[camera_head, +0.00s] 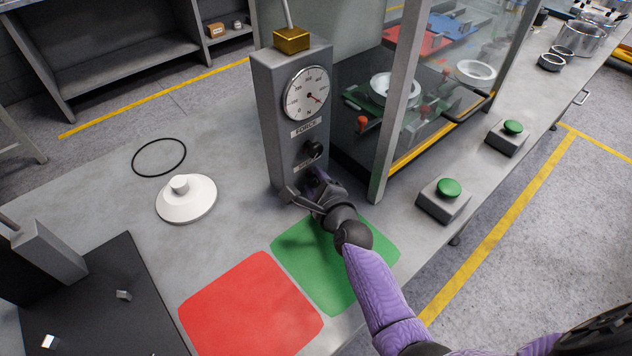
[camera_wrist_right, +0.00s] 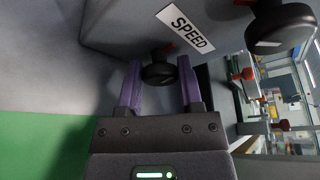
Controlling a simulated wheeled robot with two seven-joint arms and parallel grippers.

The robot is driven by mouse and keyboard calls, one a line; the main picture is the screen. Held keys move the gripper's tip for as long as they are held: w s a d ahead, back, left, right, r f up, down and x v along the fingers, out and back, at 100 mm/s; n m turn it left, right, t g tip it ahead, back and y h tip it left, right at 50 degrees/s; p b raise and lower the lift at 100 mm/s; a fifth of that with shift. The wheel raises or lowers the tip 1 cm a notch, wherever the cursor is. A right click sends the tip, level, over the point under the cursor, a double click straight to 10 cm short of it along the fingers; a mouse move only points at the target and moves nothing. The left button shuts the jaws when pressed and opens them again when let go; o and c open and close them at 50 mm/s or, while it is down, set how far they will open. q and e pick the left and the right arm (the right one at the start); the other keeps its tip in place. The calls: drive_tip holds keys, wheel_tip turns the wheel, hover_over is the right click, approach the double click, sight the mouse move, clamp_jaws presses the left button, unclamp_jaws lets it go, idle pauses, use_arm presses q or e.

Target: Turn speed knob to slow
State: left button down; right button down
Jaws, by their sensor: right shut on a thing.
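The grey control box (camera_head: 272,120) stands upright on the table with a round gauge (camera_head: 306,93) on its face. A black knob (camera_head: 314,149) sits under the FORCE label. In the right wrist view, the black speed knob (camera_wrist_right: 158,74) is below the SPEED label (camera_wrist_right: 185,27), with a bit of red behind it. My right gripper (camera_head: 317,186) is at the lower part of the box face. Its two purple fingers (camera_wrist_right: 160,82) are shut on the speed knob, one on each side. In the head view the gripper hides this knob. My left gripper is out of view.
A red mat (camera_head: 250,305) and a green mat (camera_head: 337,268) lie in front of the box. Green buttons (camera_head: 448,188) stand to the right, beside a glazed enclosure (camera_head: 345,85). A white disc (camera_head: 186,201) and black ring (camera_head: 158,142) lie left.

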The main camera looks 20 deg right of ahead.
drive_tip(key=shift+f+n+t+b, duration=0.2)
drive_tip(key=shift+n+t+b, duration=0.45)
drive_tip(key=shift+n, duration=0.65)
drive_tip(key=shift+h, duration=0.4)
drive_tip(key=shift+c, duration=1.4)
unclamp_jaws()
drive_tip(key=shift+r, duration=0.1)
drive_tip(key=s+p, duration=0.1)
drive_tip(key=s, duration=0.5)
drive_tip(key=s+r+p, duration=0.1)
drive_tip(key=s, duration=0.3)
drive_tip(key=shift+a+p, duration=0.2)
drive_tip(key=shift+p, duration=0.1)
